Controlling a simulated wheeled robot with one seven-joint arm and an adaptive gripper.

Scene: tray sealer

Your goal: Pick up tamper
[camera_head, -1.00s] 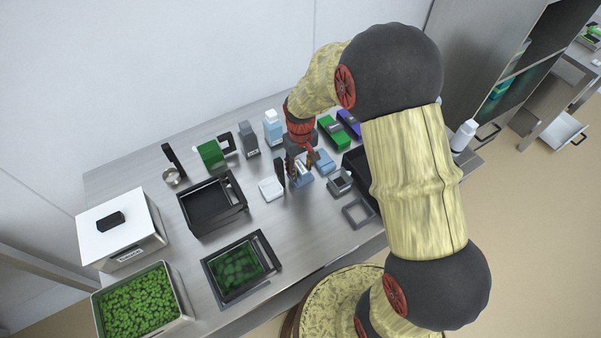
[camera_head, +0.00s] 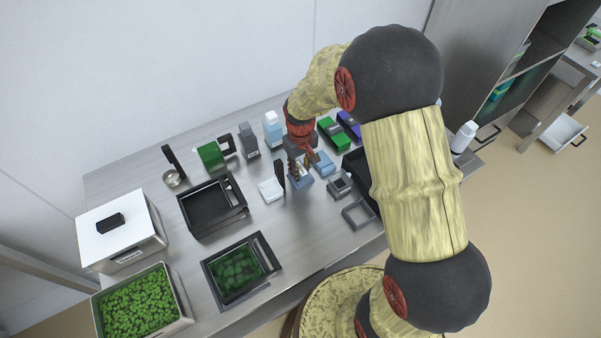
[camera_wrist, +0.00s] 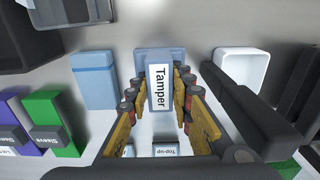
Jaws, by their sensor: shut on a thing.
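The tamper has a grey-blue upright handle labelled "Tamper" (camera_wrist: 158,88) and a wider blue base. In the wrist view the handle stands between the two fingers of my gripper (camera_wrist: 160,80), and they are shut on it. The base shows just past the fingertips. In the head view my gripper (camera_head: 301,163) reaches down onto the tamper (camera_head: 301,182), whose base is at about table level. The fingers hide most of the handle there. I cannot tell whether the base touches the table.
Green (camera_head: 333,134) and purple boxes stand behind. Bare table lies in front.

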